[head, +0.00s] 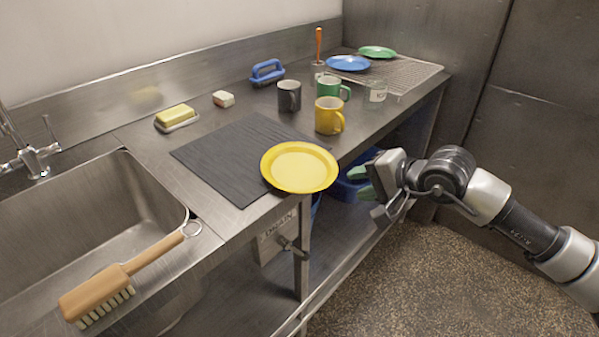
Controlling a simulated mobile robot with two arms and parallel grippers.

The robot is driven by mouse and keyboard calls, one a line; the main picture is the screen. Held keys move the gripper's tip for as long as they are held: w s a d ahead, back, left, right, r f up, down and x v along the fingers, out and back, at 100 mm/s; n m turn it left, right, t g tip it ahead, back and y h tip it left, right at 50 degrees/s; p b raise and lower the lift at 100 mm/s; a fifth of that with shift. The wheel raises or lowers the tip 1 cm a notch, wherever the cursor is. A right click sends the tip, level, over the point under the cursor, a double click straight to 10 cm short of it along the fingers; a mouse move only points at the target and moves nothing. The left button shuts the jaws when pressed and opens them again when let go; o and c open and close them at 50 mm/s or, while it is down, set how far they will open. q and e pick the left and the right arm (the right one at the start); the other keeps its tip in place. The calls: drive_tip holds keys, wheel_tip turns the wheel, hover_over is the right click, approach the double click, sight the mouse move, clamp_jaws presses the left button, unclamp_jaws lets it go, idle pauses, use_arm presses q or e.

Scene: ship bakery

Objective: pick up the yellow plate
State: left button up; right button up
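The yellow plate (299,167) lies on the near right corner of the dark mat (228,158), and its near side reaches out past the counter's front edge. My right gripper (364,182) is just right of the plate, off the counter's front edge, with its greenish fingertips pointing left towards the plate. The fingers are apart with nothing between them, and a gap shows between them and the plate. My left gripper is not in the head view.
A yellow mug (328,116), a grey mug (289,96), a green mug (329,88) and a glass jar (375,93) stand behind the plate. A wooden brush (120,277) lies by the sink (85,215). Blue bins (348,188) sit below the counter.

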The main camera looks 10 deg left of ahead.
sight(330, 182)
drive_tip(key=shift+w+r+p+x, duration=0.15)
drive_tip(key=shift+p+x, duration=0.1)
drive_tip(key=shift+x, duration=1.25)
drive_tip(key=shift+w+p+x, duration=0.15)
drive_tip(key=shift+p+x, duration=0.1)
drive_tip(key=shift+x, duration=1.2)
drive_tip(key=shift+w+r+p+x, duration=0.15)
drive_tip(key=shift+p+x, duration=0.1)
drive_tip(key=shift+x, duration=1.25)
drive_tip(key=shift+d, duration=0.2)
clamp_jaws()
